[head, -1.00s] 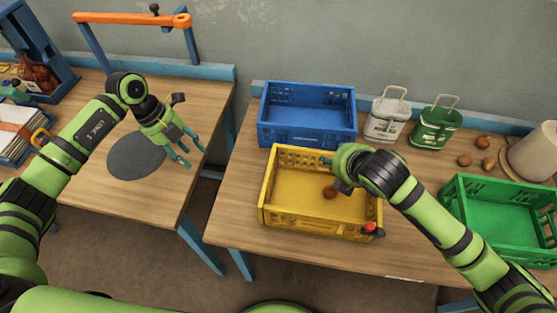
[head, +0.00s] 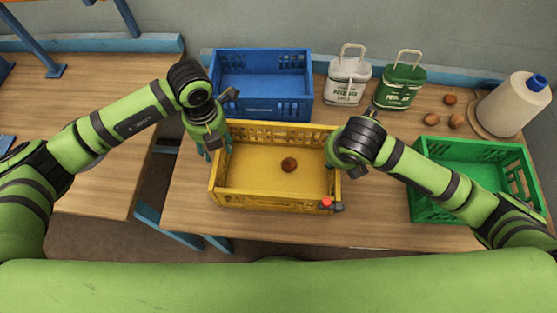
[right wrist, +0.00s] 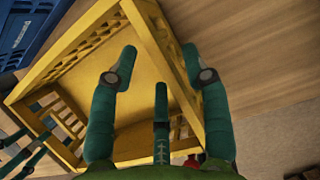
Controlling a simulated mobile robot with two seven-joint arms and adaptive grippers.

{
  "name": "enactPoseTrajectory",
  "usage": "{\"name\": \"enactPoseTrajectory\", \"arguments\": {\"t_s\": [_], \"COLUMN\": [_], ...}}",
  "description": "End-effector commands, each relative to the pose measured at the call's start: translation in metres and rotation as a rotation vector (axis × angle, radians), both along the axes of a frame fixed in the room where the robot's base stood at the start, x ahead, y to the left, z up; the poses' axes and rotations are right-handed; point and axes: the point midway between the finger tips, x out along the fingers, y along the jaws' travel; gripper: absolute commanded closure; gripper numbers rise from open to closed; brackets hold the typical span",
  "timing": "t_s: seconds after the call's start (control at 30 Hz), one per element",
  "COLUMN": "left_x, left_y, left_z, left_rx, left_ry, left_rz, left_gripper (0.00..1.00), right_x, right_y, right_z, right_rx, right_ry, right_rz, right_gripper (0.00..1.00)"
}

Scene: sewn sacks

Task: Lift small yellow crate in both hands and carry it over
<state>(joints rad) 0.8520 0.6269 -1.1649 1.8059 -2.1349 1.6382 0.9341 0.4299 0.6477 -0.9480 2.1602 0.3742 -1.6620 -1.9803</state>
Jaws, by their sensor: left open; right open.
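The small yellow crate (head: 255,199) stands on the right table in the head view, with one round brown item (head: 289,164) on its floor. My left gripper (head: 212,150) is open at the crate's left wall; I cannot tell if it touches. My right gripper (head: 332,160) is at the right wall, its fingers mostly hidden by its wrist in the head view. In the right wrist view my right gripper (right wrist: 160,70) is open, its fingers spread to either side of the yellow crate's wall (right wrist: 160,55). My left gripper's fingers (right wrist: 25,150) show at the opposite wall.
A blue crate (head: 262,112) stands just behind the yellow one. A green crate (head: 470,218) and a large spool (head: 512,105) are to the right. A gap separates the two tables.

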Motion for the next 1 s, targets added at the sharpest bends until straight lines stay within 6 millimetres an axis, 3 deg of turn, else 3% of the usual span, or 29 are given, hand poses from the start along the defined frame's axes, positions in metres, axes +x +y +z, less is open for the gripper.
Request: {"name": "enactPoseTrajectory", "arguments": {"t_s": [0.4,0.8,0.83,0.93,1.0], "left_x": [-0.002,-0.001,-0.001,-0.001,-0.001], "left_y": [0.000,0.000,0.000,0.000,0.000], "left_z": [-0.056,-0.065,-0.065,-0.065,-0.065], "left_rx": [0.001,0.000,0.000,0.000,0.000], "left_ry": [0.005,0.002,0.002,0.002,0.002], "left_rz": [0.001,-0.001,-0.001,-0.001,0.000], "left_gripper": [0.52,0.52,0.56,0.96,1.00], "right_x": [0.021,0.024,0.024,0.024,0.024], "right_y": [-0.002,-0.002,-0.002,-0.002,-0.002], "right_z": [-0.052,-0.060,-0.060,-0.060,-0.060], "right_rx": [0.000,0.002,0.002,0.001,0.001], "right_ry": [0.001,0.000,0.000,0.000,0.000], "right_rz": [-0.001,0.000,0.000,-0.001,-0.001], "right_gripper": [0.52,0.52,0.56,0.96,1.00]}}
